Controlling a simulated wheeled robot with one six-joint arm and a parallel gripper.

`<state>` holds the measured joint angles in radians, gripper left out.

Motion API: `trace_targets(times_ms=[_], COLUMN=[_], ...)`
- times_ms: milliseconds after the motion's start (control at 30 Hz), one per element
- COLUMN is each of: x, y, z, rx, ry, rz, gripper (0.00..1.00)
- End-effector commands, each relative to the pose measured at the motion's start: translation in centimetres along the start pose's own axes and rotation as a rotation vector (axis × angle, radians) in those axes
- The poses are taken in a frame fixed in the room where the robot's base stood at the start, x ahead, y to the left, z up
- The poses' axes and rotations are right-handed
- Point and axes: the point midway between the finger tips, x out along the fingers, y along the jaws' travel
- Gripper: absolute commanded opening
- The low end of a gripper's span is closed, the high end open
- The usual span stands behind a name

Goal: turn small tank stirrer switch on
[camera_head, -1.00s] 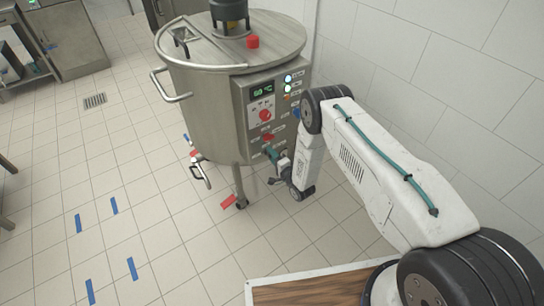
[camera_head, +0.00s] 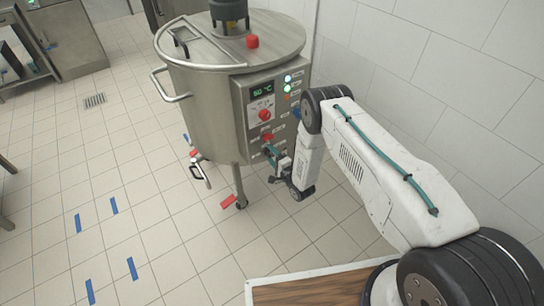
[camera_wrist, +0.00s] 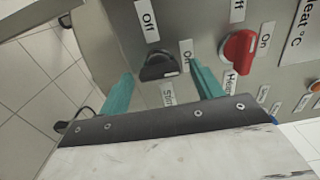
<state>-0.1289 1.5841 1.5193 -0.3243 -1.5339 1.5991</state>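The small tank (camera_head: 205,110) is a steel drum with a control panel (camera_head: 285,108) on its right side. In the wrist view, the black stirrer switch (camera_wrist: 158,66) sits on the panel between "Off" and "On" labels, above a partly hidden "Stir..." label. Its exact setting is hard to tell. My gripper (camera_wrist: 161,82) is open, with one teal finger on each side of the black switch. I cannot tell whether either finger touches it. In the head view, my gripper (camera_head: 276,156) is at the panel's lower part and the black switch cannot be made out.
A red heater switch (camera_wrist: 238,52) is close to the right of my right finger. More labels and buttons lie farther right. A red emergency-style knob (camera_head: 252,42) is on the tank lid. A white tiled wall (camera_head: 410,50) stands behind and right of my arm.

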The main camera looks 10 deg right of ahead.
Motion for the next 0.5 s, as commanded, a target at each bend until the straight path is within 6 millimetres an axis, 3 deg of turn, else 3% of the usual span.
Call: trace_targets(times_ms=[267, 500], x=[-0.7, -4.7], y=[0.0, 0.1], z=[0.0, -0.1], rx=[0.0, 0.001], ry=[0.0, 0.001], rz=[0.001, 0.003], gripper=[0.65, 0.65])
